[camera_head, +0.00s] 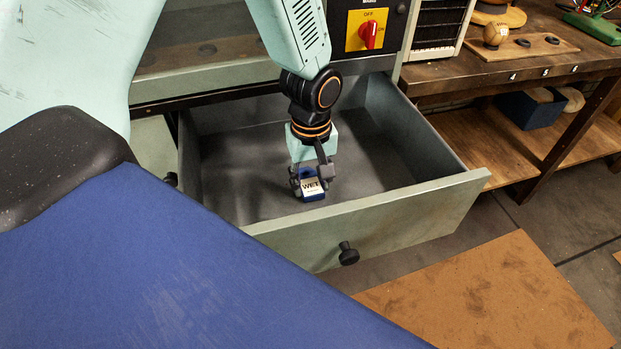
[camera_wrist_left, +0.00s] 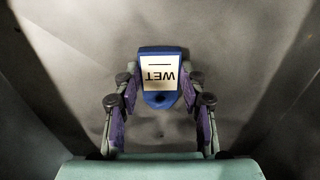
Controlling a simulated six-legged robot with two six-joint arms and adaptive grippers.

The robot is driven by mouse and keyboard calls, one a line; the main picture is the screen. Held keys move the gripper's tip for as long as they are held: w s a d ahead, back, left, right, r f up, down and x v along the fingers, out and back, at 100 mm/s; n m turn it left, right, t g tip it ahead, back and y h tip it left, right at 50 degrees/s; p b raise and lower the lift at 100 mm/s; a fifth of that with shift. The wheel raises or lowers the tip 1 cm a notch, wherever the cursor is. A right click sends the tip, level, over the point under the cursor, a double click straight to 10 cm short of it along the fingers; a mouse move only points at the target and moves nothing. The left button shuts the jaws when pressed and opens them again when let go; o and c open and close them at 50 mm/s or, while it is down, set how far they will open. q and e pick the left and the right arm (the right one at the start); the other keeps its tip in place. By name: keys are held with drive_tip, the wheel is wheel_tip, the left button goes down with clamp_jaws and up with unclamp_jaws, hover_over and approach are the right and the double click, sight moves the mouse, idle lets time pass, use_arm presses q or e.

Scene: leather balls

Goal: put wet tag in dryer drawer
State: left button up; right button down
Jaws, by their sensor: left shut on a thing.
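My left gripper (camera_head: 312,178) is inside the open dryer drawer (camera_head: 400,215) and is shut on the wet tag (camera_head: 313,188). The tag is blue with a pale label reading WET. In the left wrist view, the tag (camera_wrist_left: 160,95) sits between the two fingers of my left gripper (camera_wrist_left: 160,100), with the grey drawer floor behind it. I cannot tell whether the tag touches the floor. The drawer is pulled out, with a black knob on its front. My right gripper is not in view.
A yellow switch plate with a red knob (camera_head: 369,34) is above the drawer. A wooden bench (camera_head: 480,75) with a ball on a board (camera_head: 495,34) stands at the right. An orange-brown mat (camera_head: 490,300) lies on the floor. The drawer floor around the tag is bare.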

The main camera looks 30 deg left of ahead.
sight(313, 186)
use_arm(q)
drive_tip(key=o, duration=0.6)
drive_tip(key=shift+w+f, duration=0.15)
drive_tip(key=shift+o, duration=0.8)
drive_tip(key=shift+w+d, duration=0.15)
drive_tip(key=shift+d, duration=0.05)
drive_tip(key=shift+o, duration=1.3)
drive_tip(key=shift+s+a, duration=0.15)
drive_tip(key=shift+s, duration=0.15)
drive_tip(key=shift+w+r, duration=0.25)
wheel_tip(313, 186, up, 12)
drive_tip(key=p, duration=0.4)
drive_tip(key=shift+s, duration=0.15)
